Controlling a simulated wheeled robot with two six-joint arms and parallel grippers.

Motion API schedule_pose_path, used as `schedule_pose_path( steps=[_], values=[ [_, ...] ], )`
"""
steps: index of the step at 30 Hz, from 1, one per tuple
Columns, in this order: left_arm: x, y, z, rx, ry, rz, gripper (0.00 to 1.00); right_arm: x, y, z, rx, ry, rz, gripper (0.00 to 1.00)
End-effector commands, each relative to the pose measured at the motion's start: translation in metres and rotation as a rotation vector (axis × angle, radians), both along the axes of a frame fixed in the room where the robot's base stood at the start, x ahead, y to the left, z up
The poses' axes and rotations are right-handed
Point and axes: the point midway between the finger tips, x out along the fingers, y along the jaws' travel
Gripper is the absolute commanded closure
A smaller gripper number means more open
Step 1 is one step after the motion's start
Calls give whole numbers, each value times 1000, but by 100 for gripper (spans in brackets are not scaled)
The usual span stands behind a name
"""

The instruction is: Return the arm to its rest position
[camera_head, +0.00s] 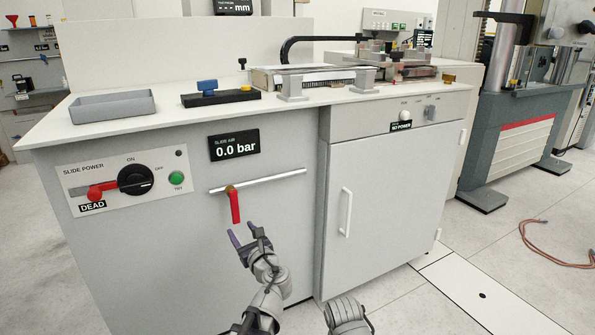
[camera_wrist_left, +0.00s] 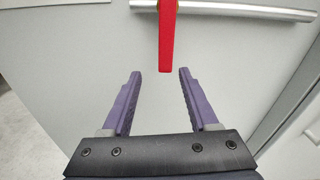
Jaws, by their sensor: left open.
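My left gripper (camera_head: 242,239) is open and empty in front of the grey cabinet front, just below the red valve handle (camera_head: 235,206). In the left wrist view its two purple fingers (camera_wrist_left: 157,75) stand wide apart. The red handle (camera_wrist_left: 167,38) hangs straight down from a metal pipe (camera_wrist_left: 240,10), its lower tip above and between the fingertips, with nothing gripped. A part of my other arm (camera_head: 346,314) shows at the bottom edge of the head view; its gripper is not visible.
The cabinet carries a "0.0 bar" display (camera_head: 234,145) and a slide power panel (camera_head: 128,180) with a red lever and "DEAD" tag. A grey tray (camera_head: 112,108) and a clamp fixture stand on the bench top (camera_head: 200,115). A door handle (camera_head: 346,212) juts out right of my left gripper.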

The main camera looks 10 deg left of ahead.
Motion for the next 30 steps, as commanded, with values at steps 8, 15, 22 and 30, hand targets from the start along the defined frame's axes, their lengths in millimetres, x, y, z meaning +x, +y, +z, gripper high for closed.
schedule_pose_path(
  steps=[8,15,22,30],
  values=[
    [-74,-24,-71,-918,-177,404,40,0,0,31,-1,1,3,50],
    [-160,-94,-130,-1475,-238,965,40,0,0,50,-2,1,5,50],
    [-230,-157,-143,-1645,-232,1434,40,0,-1,63,-2,1,7,50],
    [-249,-173,-96,-1659,-231,1575,40,0,-1,112,-2,2,6,50]
  ],
)
